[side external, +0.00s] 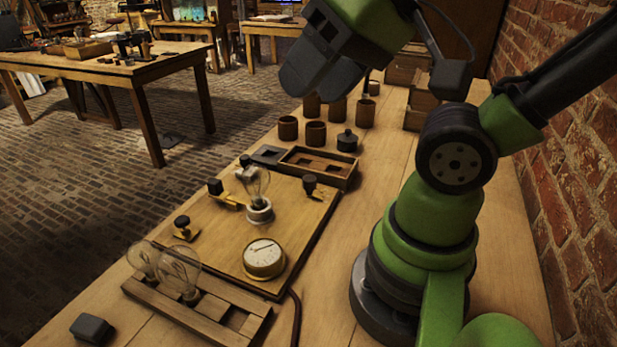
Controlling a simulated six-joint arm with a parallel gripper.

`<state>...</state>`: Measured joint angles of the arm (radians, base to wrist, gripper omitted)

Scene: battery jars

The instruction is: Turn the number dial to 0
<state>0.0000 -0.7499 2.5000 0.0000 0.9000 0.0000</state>
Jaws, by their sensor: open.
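A round brass gauge (264,257) with a white face and a dark needle sits on the front part of the wooden board (225,250). Its markings are too small to read, and I cannot tell a separate number dial.
A wooden tray (222,317) at the front holds glass bulbs. A compartmented tray (330,160) lies behind the board. Several brown jars (316,133) and a dark lidded pot (347,141) stand farther back. A dark block (91,328) lies front left. A brick wall bounds the right.

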